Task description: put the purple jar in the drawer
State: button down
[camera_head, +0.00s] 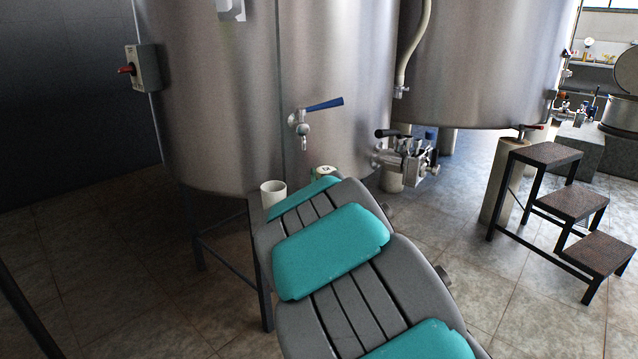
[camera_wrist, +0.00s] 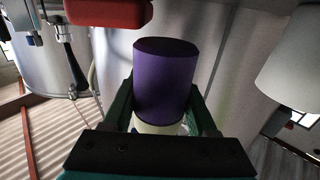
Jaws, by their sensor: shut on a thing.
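The purple jar (camera_wrist: 166,72) is in the middle of the wrist view, with a cream-coloured part below its purple body. My gripper (camera_wrist: 162,100) is shut on it, with one dark green finger on each side. In the head view the jar and my gripper's fingers are hidden behind my grey and teal arm, which reaches toward the large tank. No drawer can be made out in either view.
The steel tank (camera_head: 225,100) stands close in front, with a blue-handled tap (camera_head: 302,125). A white cup (camera_head: 273,192) is beside my arm. A red object (camera_wrist: 108,12) and a pale cylinder (camera_wrist: 290,60) flank the jar. Steps (camera_head: 570,203) stand at right; floor between is clear.

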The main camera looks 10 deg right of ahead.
jog(key=shift+w+a+f, duration=0.1)
jog(key=shift+w+a, duration=0.2)
jog(key=shift+w, duration=0.25)
jog(key=shift+w+a, duration=0.3)
jog(key=shift+w, duration=0.25)
jog(key=shift+f+p, duration=0.4)
jog(key=shift+f, duration=1.35)
jog(key=shift+f, duration=0.15)
jog(key=shift+c, duration=1)
grip_release()
